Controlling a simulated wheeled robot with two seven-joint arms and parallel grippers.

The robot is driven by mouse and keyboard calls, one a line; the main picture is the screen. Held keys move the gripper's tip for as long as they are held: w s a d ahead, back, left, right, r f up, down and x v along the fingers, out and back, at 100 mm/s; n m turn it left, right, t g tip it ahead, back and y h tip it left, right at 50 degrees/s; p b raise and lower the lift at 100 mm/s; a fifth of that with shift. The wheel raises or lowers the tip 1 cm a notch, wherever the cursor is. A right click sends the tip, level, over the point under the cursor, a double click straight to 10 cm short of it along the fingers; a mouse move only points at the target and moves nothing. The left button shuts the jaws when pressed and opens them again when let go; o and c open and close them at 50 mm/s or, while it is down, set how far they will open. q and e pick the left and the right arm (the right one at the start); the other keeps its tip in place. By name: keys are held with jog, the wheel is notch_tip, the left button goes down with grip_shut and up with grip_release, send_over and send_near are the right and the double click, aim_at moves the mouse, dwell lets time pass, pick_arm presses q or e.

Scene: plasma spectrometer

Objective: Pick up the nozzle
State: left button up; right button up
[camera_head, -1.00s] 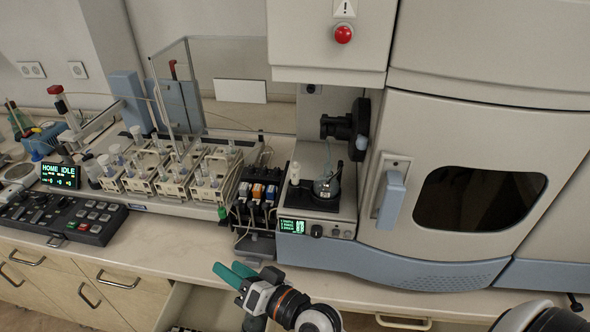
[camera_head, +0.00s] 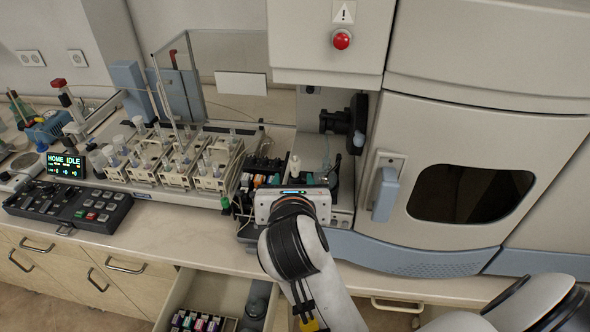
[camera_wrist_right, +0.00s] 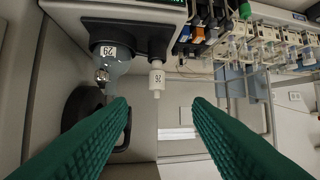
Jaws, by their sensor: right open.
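My left gripper is out of view.
Several cream sample racks (camera_head: 180,165) stand to the left, with coloured-tab pump parts (camera_wrist_right: 207,20) close by the gripper. The spectrometer's blue door handle (camera_head: 387,196) is on the right. An open drawer (camera_head: 186,292) with vials lies below the counter edge.

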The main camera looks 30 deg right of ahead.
aim_at(295, 162)
jog(key=p+x, duration=0.2)
jog(key=x, duration=0.4)
jog(key=shift+d, duration=0.15)
jog(key=p+x, duration=0.3)
jog(key=x, duration=0.1)
jog(key=shift+w+d, duration=0.25)
jog(key=shift+w+d+f, duration=0.2)
jog(key=shift+w+f, duration=0.05)
jog(key=shift+f, duration=0.05)
jog(key=shift+a, duration=0.15)
jog(key=shift+c, duration=0.5)
jog(key=c, duration=0.3)
grip_shut()
